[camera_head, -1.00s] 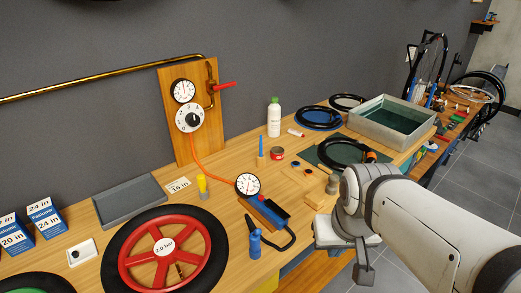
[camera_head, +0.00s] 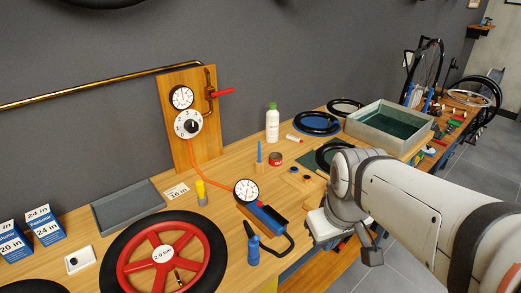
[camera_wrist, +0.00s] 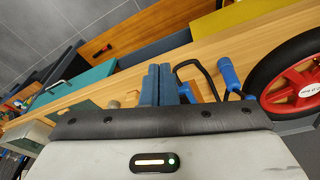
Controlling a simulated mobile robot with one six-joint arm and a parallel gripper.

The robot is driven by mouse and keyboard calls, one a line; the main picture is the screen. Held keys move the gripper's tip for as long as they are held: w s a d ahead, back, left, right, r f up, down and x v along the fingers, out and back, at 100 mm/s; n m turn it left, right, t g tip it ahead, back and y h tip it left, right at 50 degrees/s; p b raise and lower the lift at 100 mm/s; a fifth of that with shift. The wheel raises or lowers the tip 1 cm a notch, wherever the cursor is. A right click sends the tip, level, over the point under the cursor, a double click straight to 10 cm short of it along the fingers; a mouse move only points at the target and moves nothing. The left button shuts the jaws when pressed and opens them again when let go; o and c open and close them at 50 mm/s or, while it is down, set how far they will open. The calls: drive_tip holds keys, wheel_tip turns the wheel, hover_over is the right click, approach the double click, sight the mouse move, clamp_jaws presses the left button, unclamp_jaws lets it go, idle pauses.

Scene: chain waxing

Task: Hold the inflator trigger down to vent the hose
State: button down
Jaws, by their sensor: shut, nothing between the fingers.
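The inflator (camera_head: 266,216) lies on the bench in the head view, with a blue body and dark top. Its round white gauge (camera_head: 246,190) is at the far end, joined by an orange hose (camera_head: 205,178) to the wall panel. A black hose runs from its near end to a blue chuck (camera_head: 253,249), which also shows in the wrist view (camera_wrist: 229,74). My gripper (camera_wrist: 158,68) shows two fingers close together and empty in the wrist view, beside the black hose loop (camera_wrist: 199,66). The inflator's trigger is not clear; my fingers cover much of that area.
A red-spoked wheel (camera_head: 131,263) lies left of the inflator, with a grey tray (camera_head: 128,205) behind it. The wooden panel (camera_head: 181,147) carries a gauge, a dial and a red-handled valve (camera_head: 224,92). A white bottle (camera_head: 272,126) and metal basin (camera_head: 372,139) stand farther back.

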drive_tip(key=w+a+r+n+g+p, duration=0.1)
drive_tip(key=w+a+r+n, duration=0.25)
drive_tip(key=w+n, duration=0.5)
wheel_tip(320, 180, up, 4)
drive_tip(key=n+g+p, duration=0.1)
drive_tip(key=n+p, duration=0.1)
drive_tip(key=n, duration=1.2)
hover_over(282, 221)
drive_tip(key=shift+w+d, duration=0.1)
wheel_tip(282, 221, down, 14)
drive_tip(key=shift+f+p, duration=0.1)
drive_tip(key=shift+p, duration=0.55)
